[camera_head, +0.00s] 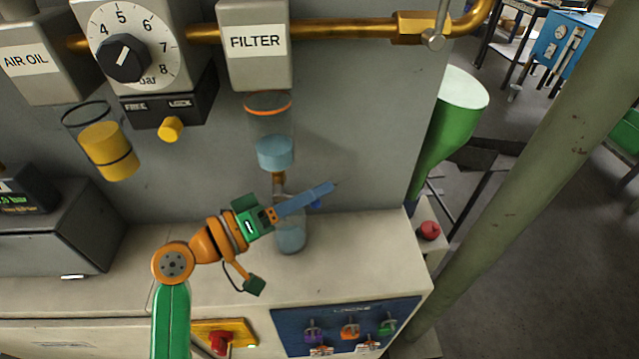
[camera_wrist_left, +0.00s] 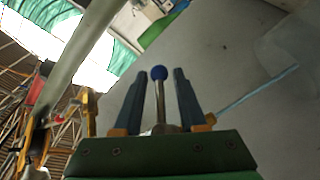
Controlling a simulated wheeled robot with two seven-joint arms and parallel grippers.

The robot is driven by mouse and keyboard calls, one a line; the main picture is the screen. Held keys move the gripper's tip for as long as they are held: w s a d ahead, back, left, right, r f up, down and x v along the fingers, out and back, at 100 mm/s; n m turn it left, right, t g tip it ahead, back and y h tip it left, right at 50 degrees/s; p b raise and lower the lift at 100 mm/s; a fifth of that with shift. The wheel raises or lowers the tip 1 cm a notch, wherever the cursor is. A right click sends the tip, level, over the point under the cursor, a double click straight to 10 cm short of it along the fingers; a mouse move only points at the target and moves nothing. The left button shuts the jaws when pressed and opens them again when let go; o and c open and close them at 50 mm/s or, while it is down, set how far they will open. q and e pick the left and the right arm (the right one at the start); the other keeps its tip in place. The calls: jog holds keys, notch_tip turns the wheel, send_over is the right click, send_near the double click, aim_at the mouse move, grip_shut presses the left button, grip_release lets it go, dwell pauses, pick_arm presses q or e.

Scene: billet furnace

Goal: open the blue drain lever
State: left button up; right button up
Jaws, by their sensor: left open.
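The blue drain lever has a round blue knob (camera_wrist_left: 158,73) on a thin metal rod, seen in the left wrist view. My left gripper (camera_head: 330,186) reaches in under the filter (camera_head: 255,45) in the head view. Its jaws are open, with one finger on each side of the knob and rod in the wrist view, and gaps show on both sides. The filter bowl (camera_head: 273,130) holds light blue liquid. My right gripper is not in view.
A clear cup (camera_head: 291,235) stands on the bench below the filter, close under the gripper. The regulator dial (camera_head: 125,50) and a bowl with yellow liquid (camera_head: 105,150) are to the left. A green funnel-shaped thing (camera_head: 440,140) and a slanted post (camera_head: 520,170) are to the right.

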pick_arm(q)
jog(key=shift+w+d, duration=0.3)
jog(key=shift+d, duration=0.3)
jog(key=shift+a, duration=0.15)
grip_shut()
jog(key=shift+f, duration=0.3)
dwell(0.6)
